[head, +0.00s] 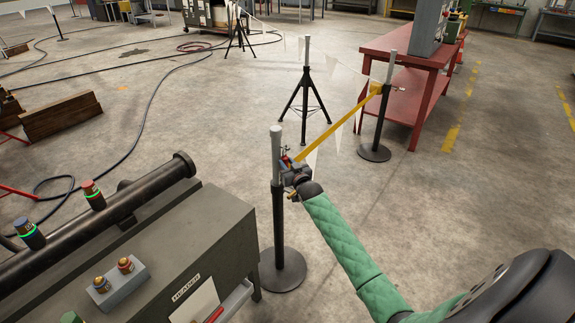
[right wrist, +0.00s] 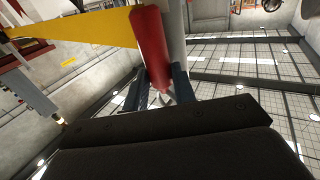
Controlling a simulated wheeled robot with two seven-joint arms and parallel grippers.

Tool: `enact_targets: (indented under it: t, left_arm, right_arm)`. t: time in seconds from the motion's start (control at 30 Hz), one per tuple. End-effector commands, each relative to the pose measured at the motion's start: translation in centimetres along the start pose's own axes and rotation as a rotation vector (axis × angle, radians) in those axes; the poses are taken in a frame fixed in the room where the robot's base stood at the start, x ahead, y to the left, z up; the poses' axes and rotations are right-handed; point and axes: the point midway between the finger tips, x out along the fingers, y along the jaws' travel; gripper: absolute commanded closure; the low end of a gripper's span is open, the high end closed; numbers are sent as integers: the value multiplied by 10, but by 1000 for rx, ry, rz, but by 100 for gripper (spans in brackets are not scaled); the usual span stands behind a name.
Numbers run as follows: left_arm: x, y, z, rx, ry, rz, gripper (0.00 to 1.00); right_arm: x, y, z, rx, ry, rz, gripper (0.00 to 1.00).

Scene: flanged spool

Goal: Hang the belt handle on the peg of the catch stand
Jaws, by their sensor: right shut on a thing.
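The belt handle is a red bar (right wrist: 152,48) in the right wrist view, with the yellow belt (right wrist: 85,30) running off to the left. My right gripper (head: 289,164) is shut on the handle. In the head view it is right beside the upper part of the catch stand (head: 276,150), a dark post with a grey top and round base. The grey post (right wrist: 177,35) shows close behind the handle in the right wrist view. The peg is not clear in either view, and I cannot tell whether the handle touches it. My left gripper is out of view.
The belt stretches up to a second post (head: 381,120) beside a red table (head: 425,75). A black tripod stand (head: 305,95) is behind. A grey cabinet (head: 190,245) with a dark pipe stands near left. Open floor lies right of the catch stand.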

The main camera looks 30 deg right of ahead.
Motion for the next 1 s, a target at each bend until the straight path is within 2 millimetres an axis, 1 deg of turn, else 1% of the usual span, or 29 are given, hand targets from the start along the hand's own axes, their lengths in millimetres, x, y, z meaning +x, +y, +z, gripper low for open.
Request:
enact_targets:
  t: [0.1,0.13,0.23,0.5,0.63,0.77,1.0]
  left_arm:
    - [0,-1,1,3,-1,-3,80]
    - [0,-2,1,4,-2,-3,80]
    - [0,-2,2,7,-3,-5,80]
    - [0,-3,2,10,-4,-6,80]
    - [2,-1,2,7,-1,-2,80]
    - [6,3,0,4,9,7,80]
    - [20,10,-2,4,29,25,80]
  right_arm:
    - [0,0,0,0,0,0,98]
    - [0,0,0,0,0,0,68]
    - [0,0,0,0,0,0,48]
    - [0,0,0,0,0,0,48]
    - [-6,0,2,0,-1,0,48]
    - [-20,0,2,0,0,0,48]
    - [-53,0,2,0,0,-1,48]
